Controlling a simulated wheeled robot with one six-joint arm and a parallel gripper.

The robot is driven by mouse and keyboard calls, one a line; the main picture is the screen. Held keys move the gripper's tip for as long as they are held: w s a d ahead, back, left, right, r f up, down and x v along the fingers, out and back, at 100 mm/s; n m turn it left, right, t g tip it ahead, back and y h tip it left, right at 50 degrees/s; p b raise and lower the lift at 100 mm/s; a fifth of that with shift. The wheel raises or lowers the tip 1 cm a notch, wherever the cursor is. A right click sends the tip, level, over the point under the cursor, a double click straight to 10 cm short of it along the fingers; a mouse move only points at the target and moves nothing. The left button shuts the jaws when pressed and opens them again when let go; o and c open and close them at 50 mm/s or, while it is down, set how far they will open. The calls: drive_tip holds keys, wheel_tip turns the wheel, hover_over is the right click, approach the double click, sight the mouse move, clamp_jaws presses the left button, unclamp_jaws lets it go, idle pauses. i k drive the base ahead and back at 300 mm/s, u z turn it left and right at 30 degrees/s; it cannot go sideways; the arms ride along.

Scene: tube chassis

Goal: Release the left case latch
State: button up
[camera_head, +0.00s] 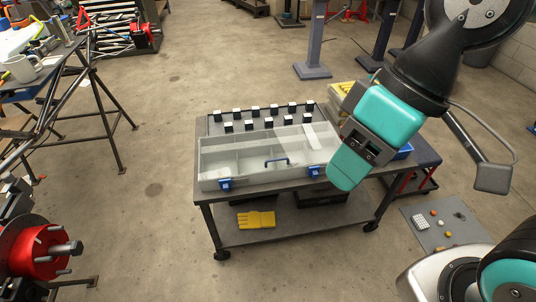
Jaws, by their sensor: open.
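The case (240,143) is a wide, shallow grey box with a clear lid, and it lies shut on a wheeled workbench. The left latch (226,184) is blue and sits at the front left of the case. I cannot tell whether it is fastened. The right latch (315,172) is a matching blue one. A blue handle (277,161) is between them. My gripper (350,168), teal and black, is open over the right end of the case, well to the right of the left latch. It hides part of that end. Its fingertips are not clear.
The workbench (215,200) carries several dark blocks with pale tops (249,126) behind the case. Yellow gloves (256,219) lie on its lower shelf. A red hub (35,252) is at lower left. A grey mat (435,238) with small parts lies on the floor at right.

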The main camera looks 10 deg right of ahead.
sight(224, 183)
drive_tip(key=k, duration=0.55)
drive_tip(key=u, duration=0.2)
drive_tip(key=i, duration=0.9)
drive_tip(key=u, duration=0.8)
drive_tip(key=i, duration=0.35)
drive_tip(key=u, duration=0.15)
